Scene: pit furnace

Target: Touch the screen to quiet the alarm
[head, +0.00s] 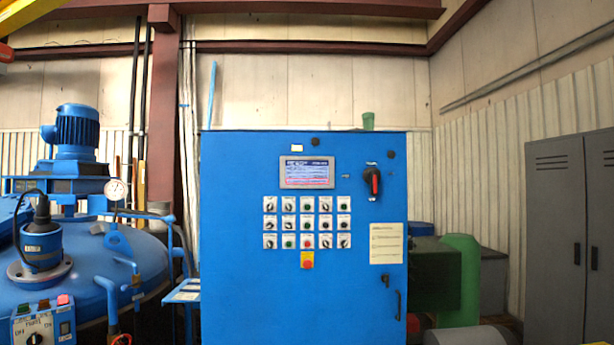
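The screen (307,172) is a small lit display near the top of a blue control cabinet (235,240). It shows rows of text and a red-pink band in its lower part; the text is too small to read. Below the screen are rows of knobs and buttons (306,222) on pale plates, with a red stop button on a yellow plate (307,260) under them. Neither of my grippers shows in the head view. Nothing covers the screen.
A blue furnace lid (90,270) with a motor (77,130) and a small button box (45,322) stands at the left. A red-handled switch (374,182) is right of the screen. A grey locker (570,240) stands at the far right. The cabinet front is unobstructed.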

